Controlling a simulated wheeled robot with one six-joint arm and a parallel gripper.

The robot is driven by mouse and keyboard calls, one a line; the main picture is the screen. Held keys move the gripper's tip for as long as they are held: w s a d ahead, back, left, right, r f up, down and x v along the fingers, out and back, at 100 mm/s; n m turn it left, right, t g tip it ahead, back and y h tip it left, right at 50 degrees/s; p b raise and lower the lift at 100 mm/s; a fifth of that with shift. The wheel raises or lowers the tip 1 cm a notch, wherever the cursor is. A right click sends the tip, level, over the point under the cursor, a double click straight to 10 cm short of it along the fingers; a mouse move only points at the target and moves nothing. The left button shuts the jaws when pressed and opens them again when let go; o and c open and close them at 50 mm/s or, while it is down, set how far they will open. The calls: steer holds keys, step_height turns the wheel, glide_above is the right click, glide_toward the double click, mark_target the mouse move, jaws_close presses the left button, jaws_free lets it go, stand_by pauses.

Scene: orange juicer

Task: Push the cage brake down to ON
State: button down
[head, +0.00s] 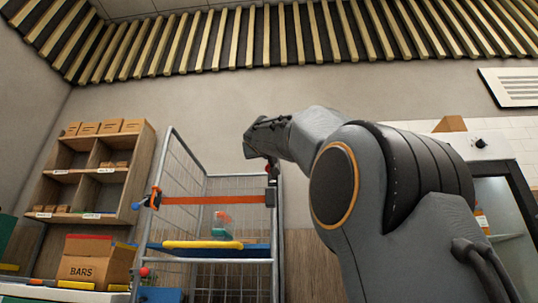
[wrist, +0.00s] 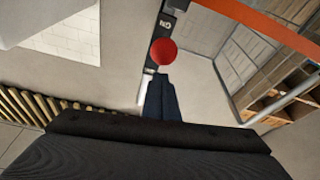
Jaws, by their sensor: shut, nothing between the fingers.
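The cage (head: 276,235) is a grey wire roll cage with an orange strap across its front. The cage brake shows as a red ball knob (wrist: 163,51) on a dark plate on the cage's right post. An ON label (wrist: 167,22) shows upside down on that plate, on the far side of the knob from my fingers. My gripper (wrist: 160,78) is shut and empty, its fingertips right at the knob; I cannot tell whether they touch it. In the head view my gripper (head: 270,160) is at the upper right post, and the knob is mostly hidden.
The orange strap (head: 210,200) runs level across the cage just left of my gripper. Inside are a yellow item (head: 203,244) and other goods. A wooden shelf (head: 85,170) and a BARS box (head: 88,265) stand left.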

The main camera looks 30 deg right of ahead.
steer(key=r+b+v, duration=0.1)
steer(key=b+v, duration=0.2)
steer(key=v, duration=0.7)
steer(key=shift+a+r, duration=0.2)
steer(key=shift+s, duration=0.2)
